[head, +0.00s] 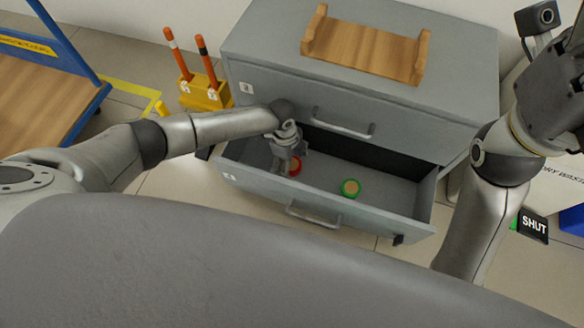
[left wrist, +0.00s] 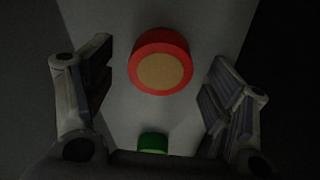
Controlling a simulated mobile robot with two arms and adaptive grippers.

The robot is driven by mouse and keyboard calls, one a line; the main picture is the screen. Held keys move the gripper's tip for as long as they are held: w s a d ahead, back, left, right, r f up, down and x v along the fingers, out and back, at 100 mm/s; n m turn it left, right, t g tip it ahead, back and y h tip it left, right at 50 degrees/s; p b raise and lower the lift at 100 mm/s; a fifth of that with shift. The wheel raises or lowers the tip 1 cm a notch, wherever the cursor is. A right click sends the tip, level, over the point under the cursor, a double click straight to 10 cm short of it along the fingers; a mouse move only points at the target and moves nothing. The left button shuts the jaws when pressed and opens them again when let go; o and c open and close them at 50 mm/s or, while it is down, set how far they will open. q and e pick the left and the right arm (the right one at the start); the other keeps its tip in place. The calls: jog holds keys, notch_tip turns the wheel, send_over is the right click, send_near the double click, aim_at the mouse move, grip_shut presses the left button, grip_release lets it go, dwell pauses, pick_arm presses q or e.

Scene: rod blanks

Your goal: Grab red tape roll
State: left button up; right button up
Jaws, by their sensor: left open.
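The red tape roll (head: 295,167) lies in the open lower drawer (head: 262,191), partly hidden behind my left gripper (head: 287,160) in the head view. In the left wrist view the red tape roll (left wrist: 160,62) shows whole, with a tan centre. It sits ahead of and between the two spread fingers of my left gripper (left wrist: 160,95), not touched by either. The left gripper is open and empty, reaching down into the drawer. My right gripper (head: 556,90) is raised at the upper right; its fingers do not show clearly.
A green tape roll (head: 350,187) lies in the same drawer to the right, and its edge shows in the left wrist view (left wrist: 153,143). The drawer walls stand close around the left gripper. A wooden tray (head: 365,47) sits on the grey cabinet (head: 262,45). Orange-and-black rods stand in a yellow holder (head: 205,93).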

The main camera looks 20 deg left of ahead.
pick_arm(q)
jog(key=shift+f, duration=0.35)
jog(key=c, duration=1.1)
jog(key=shift+r, duration=0.2)
